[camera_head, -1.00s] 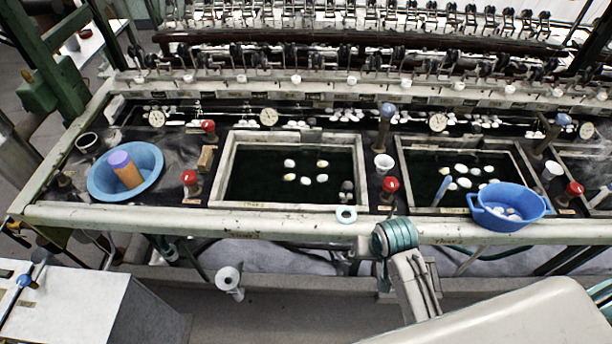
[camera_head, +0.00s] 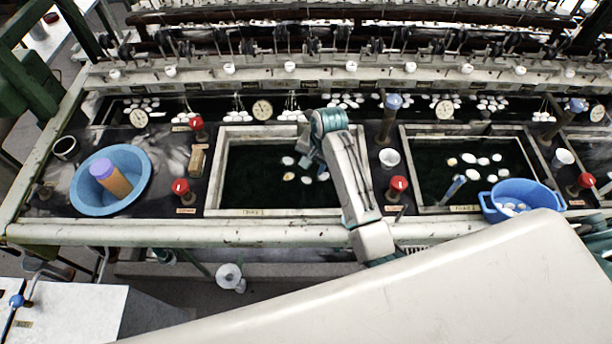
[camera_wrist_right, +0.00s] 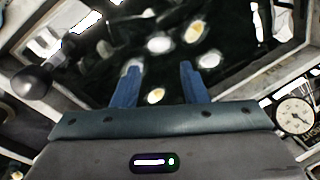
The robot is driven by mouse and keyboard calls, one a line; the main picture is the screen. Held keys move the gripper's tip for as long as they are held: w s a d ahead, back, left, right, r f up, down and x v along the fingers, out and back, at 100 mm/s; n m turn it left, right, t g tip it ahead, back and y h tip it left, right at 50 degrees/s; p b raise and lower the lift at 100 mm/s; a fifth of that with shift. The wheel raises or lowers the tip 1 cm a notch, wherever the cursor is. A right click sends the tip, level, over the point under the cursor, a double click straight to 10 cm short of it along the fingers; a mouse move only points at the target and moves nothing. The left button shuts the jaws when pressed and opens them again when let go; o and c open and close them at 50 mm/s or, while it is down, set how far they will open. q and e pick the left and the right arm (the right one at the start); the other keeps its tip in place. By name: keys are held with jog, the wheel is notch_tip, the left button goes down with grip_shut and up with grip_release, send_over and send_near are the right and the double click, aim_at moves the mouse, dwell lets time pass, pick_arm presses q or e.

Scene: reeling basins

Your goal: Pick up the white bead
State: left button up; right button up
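Several small oval beads float in the dark water of the left basin (camera_head: 258,212). Most look white, such as one at the left (camera_head: 287,160), and one looks yellowish (camera_head: 288,176); I cannot tell which is the task's bead. My right gripper (camera_head: 304,150) is over this basin, partly hidden by its own wrist. In the right wrist view its blue fingers (camera_wrist_right: 160,78) are apart, with nothing held between them. My left gripper is not in view.
A blue bowl (camera_head: 144,163) with an orange and purple cylinder (camera_head: 110,179) stands left. Red-topped knobs (camera_head: 180,187) flank the basin. A second basin (camera_head: 424,182) and a blue tub (camera_head: 520,191) are to the right. A dark round knob (camera_wrist_right: 32,82) shows near the gripper.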

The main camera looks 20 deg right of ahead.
aim_at(307, 179)
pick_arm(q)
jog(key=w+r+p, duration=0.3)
pick_arm(e)
jog(key=f, duration=0.3)
jog(key=a+f, duration=0.1)
jog(key=f, duration=0.2)
jog(key=shift+w+a, duration=0.1)
jog(key=shift+w, duration=0.1)
jog(key=shift+f, duration=0.2)
jog(key=shift+a+f, duration=0.1)
jog(key=shift+f, duration=0.2)
jog(key=shift+c, duration=1.9)
jog(key=shift+r, duration=0.1)
jog(key=shift+c, duration=0.2)
pick_arm(q)
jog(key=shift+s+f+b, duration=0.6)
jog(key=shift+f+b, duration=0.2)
jog(key=shift+b, duration=0.05)
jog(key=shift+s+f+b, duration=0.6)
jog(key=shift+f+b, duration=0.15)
jog(key=shift+b, duration=0.05)
pick_arm(e)
notch_tip(307, 179, up, 10)
